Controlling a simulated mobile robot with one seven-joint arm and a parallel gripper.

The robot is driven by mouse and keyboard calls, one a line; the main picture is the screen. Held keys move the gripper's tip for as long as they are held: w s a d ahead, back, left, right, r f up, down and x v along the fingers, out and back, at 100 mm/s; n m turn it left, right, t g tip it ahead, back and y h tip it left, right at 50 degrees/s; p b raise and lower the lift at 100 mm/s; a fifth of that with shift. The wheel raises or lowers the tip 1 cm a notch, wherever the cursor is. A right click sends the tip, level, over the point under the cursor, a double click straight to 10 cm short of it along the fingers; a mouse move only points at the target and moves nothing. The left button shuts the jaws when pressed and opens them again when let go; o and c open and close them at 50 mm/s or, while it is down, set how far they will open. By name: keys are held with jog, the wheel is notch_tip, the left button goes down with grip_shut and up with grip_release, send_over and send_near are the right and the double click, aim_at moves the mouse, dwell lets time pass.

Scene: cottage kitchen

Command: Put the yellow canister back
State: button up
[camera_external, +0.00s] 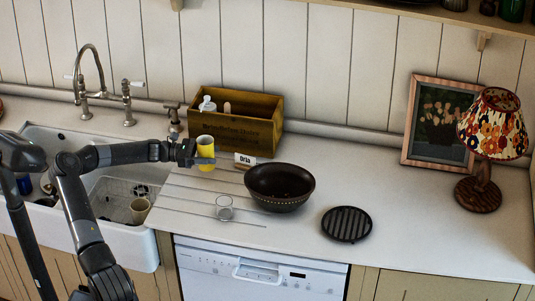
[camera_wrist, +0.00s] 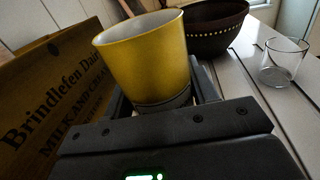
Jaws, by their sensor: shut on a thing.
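The yellow canister (camera_external: 206,147) is a tapered, open-topped cup with a pale inside. My gripper (camera_external: 202,160) is shut on it, just in front of the wooden crate. In the wrist view the canister (camera_wrist: 150,62) stands upright between the fingers of my gripper (camera_wrist: 168,100), which hold it near its lower part. I cannot tell whether its base touches the counter. The wooden crate (camera_external: 262,133) with dark lettering stands against the wall and holds a white bottle (camera_external: 207,104) and another upright item. The crate (camera_wrist: 45,95) is close on the left in the wrist view.
A small "Orla" label (camera_external: 245,159) stands before the crate. A dark studded bowl (camera_external: 280,187), a clear glass (camera_external: 224,208) and a black trivet (camera_external: 346,224) are to the right. The sink (camera_external: 110,195) holds a beige cup (camera_external: 140,208).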

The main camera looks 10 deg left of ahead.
jog(key=shift+w+a+f, duration=0.2)
jog(key=shift+f, duration=1.95)
jog(key=shift+f, duration=0.1)
jog(key=o, duration=1.1)
jog(key=shift+a, duration=0.1)
jog(key=a, duration=0.4)
jog(key=s+a, duration=0.1)
jog(key=a, duration=0.6)
jog(key=shift+s+a, duration=0.3)
jog(key=shift+a, duration=0.05)
